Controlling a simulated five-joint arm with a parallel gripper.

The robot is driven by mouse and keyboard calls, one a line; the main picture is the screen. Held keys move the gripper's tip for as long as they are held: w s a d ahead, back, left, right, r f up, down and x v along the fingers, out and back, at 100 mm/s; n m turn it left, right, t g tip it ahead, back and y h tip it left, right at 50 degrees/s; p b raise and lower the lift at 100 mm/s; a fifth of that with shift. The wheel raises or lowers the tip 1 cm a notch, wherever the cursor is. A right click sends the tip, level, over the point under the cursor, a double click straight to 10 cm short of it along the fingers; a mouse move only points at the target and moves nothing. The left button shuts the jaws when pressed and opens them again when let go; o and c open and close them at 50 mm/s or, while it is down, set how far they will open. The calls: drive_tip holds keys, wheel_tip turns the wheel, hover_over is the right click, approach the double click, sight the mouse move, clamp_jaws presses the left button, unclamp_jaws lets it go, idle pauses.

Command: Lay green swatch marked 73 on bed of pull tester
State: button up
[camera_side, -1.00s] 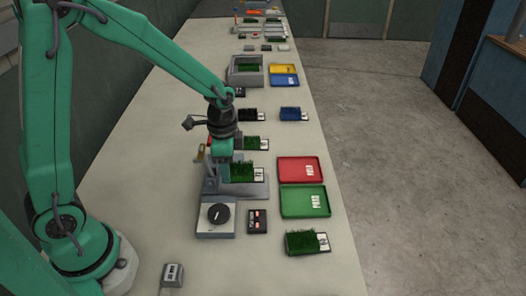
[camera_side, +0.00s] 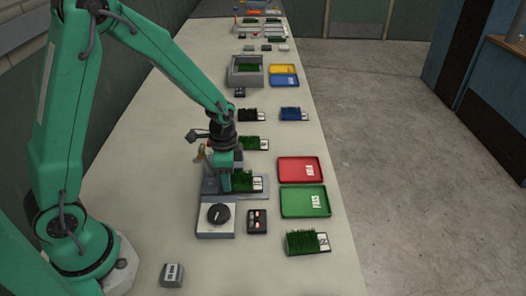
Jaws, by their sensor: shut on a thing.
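A green turf swatch (camera_side: 243,182) with a white tag on its right end is held in my gripper (camera_side: 226,182). The gripper points down and is shut on the swatch's left part. The tag's number is too small to read. The swatch is over the grey bed of the pull tester (camera_side: 209,188), at or very near its surface; I cannot tell whether it touches. The gripper hides part of the bed and of the tester's upright behind it.
Right of the tester lie a red tray (camera_side: 297,170) and a green PASS tray (camera_side: 306,201). A dial box (camera_side: 216,220) and a small black box (camera_side: 257,221) stand in front. Other swatches lie nearby, one green at front right (camera_side: 305,243).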

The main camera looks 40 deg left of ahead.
drive_tip(key=shift+f, duration=0.15)
drive_tip(key=o, duration=0.7)
drive_tip(key=shift+c, duration=0.2)
wheel_tip(320, 180, up, 12)
drive_tip(key=shift+r, duration=0.2)
idle(0.3)
idle(0.5)
